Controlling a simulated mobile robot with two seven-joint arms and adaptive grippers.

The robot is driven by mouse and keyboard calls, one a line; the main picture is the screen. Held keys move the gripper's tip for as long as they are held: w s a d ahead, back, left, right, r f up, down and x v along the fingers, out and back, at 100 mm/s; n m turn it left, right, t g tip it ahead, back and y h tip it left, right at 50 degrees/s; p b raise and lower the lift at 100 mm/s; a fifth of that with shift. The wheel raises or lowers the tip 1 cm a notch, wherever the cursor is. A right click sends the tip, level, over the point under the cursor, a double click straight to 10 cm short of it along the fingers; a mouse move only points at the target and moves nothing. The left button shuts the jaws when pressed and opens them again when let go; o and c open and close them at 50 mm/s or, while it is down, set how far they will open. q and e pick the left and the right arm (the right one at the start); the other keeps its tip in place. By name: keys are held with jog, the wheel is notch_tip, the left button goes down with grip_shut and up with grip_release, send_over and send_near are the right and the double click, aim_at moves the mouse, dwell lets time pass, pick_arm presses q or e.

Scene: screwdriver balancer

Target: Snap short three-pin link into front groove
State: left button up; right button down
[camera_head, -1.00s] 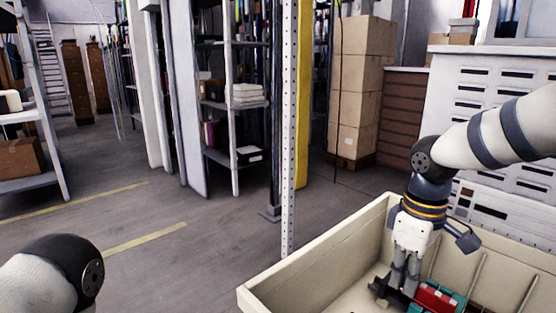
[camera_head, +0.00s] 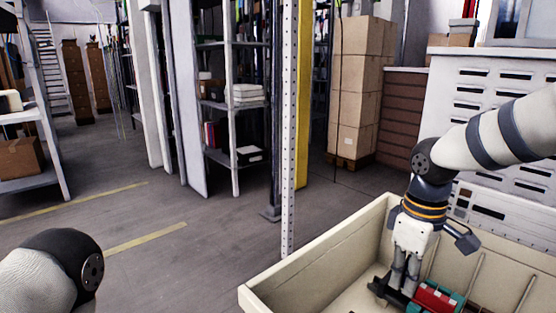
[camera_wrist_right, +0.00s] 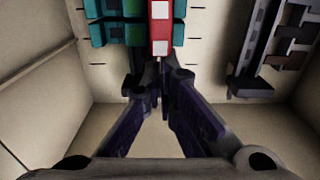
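My right gripper (camera_head: 403,289) reaches down into the cream tray (camera_head: 330,247), and its fingers are nearly closed together. In the right wrist view the fingertips (camera_wrist_right: 162,92) meet around a small dark part (camera_wrist_right: 139,82), which seems to be the short three-pin link; its pins cannot be made out. Directly beyond the tips is a block with a red bar (camera_wrist_right: 160,28) and teal sides (camera_wrist_right: 100,30). The same red piece (camera_head: 434,297) shows beside the gripper in the head view. The front groove is not clearly visible. My left gripper is out of view.
In the right wrist view a dark bar with brown blocks (camera_wrist_right: 270,45) lies to the right, apart from the fingers. Thin dividers (camera_head: 474,275) stand along the tray's right side. A perforated post (camera_head: 288,150) rises behind the tray. Tray floor left of the gripper looks clear.

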jog(key=shift+s+d+f, duration=0.15)
jog(key=shift+s+d, duration=0.2)
dwell(0.7)
jog(key=shift+w+a, duration=0.25)
jog(key=shift+w, duration=0.05)
dwell(0.4)
jog(key=shift+w+a+r, duration=0.1)
jog(key=shift+r, duration=1.1)
notch_tip(320, 180, up, 18)
jog(key=shift+w+a+f, duration=0.15)
jog(key=shift+w+a, duration=0.15)
